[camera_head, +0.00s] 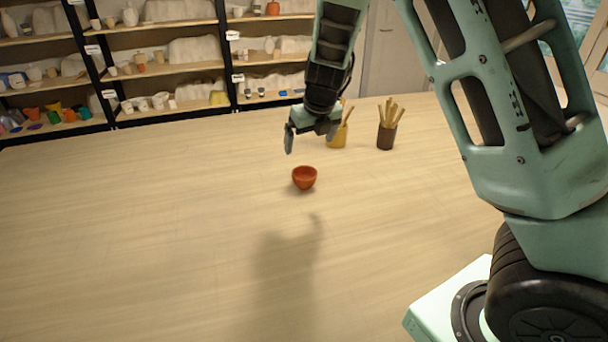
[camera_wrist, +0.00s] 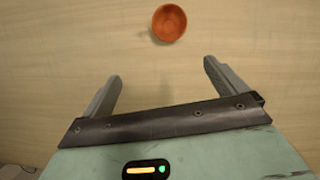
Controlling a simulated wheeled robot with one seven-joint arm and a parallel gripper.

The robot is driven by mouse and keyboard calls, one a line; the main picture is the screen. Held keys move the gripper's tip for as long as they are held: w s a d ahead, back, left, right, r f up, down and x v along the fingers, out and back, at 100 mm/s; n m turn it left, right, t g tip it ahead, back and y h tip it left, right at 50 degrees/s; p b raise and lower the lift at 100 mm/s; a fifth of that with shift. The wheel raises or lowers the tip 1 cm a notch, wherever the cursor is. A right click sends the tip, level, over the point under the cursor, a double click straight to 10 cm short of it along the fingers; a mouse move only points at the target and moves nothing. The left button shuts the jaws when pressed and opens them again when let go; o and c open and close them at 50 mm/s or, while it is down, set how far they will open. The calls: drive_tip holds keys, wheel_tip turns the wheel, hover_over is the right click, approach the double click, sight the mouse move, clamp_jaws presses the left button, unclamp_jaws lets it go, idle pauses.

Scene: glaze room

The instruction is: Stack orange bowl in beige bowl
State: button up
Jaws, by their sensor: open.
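A small orange bowl (camera_head: 304,178) stands upright on the pale wooden table. It also shows in the wrist view (camera_wrist: 168,22), at the top edge, where I look down into it. My gripper (camera_head: 309,140) is above and just behind the bowl in the head view. In the wrist view its two fingers (camera_wrist: 163,70) are spread with nothing between them, and the bowl lies beyond the fingertips, apart from them. I cannot make out a beige bowl in either view.
A yellow cup (camera_head: 337,136) and a dark brown cup (camera_head: 386,137), both holding wooden tools, stand near the table's far edge, behind and right of my gripper. Shelves (camera_head: 170,70) with pottery stand behind the table. The table's left and front are clear.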

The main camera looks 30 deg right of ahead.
drive_tip(key=w+d+m, duration=0.1)
drive_tip(key=d+m, duration=0.1)
approach(305, 168)
drive_tip(key=s, duration=0.1)
drive_tip(key=s+a+f, duration=0.1)
drive_tip(key=shift+s+a+h, duration=0.3)
drive_tip(key=shift+s+h, duration=0.1)
drive_tip(key=shift+a+p+x, duration=0.15)
drive_tip(key=shift+p+x, duration=0.45)
drive_tip(key=shift+x, duration=0.95)
drive_tip(key=shift+a+p+x, duration=0.1)
drive_tip(key=shift+p+x, duration=0.45)
drive_tip(key=shift+x, duration=1)
drive_tip(key=shift+w+a+r, duration=0.1)
drive_tip(key=shift+w, duration=0.1)
drive_tip(key=c, duration=1.2)
